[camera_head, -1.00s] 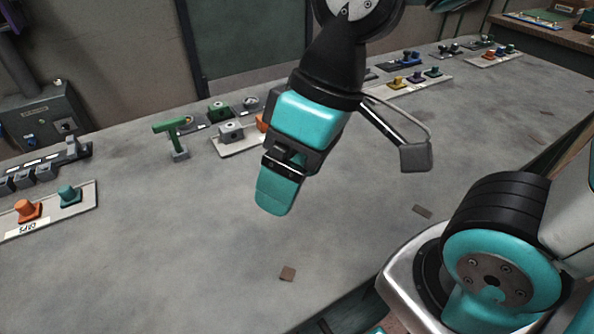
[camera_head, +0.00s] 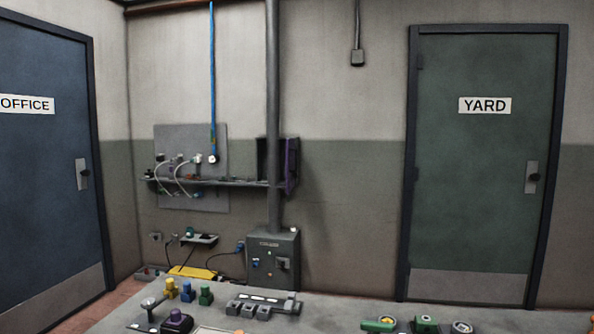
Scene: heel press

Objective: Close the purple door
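The purple door (camera_head: 291,165) is on the right side of a small dark cabinet (camera_head: 262,160) on the wall shelf. The door looks swung open, seen at a steep angle. A grey vertical pipe (camera_head: 273,110) passes in front of the cabinet and hides part of it. My gripper is not in this view, so its distance to the door does not show.
A grey shelf (camera_head: 225,184) with fittings and hoses runs left of the pipe. A grey control box (camera_head: 272,258) stands below. The bench (camera_head: 325,310) carries several knobs and switches along the bottom. The office door (camera_head: 45,190) and yard door (camera_head: 480,190) are shut.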

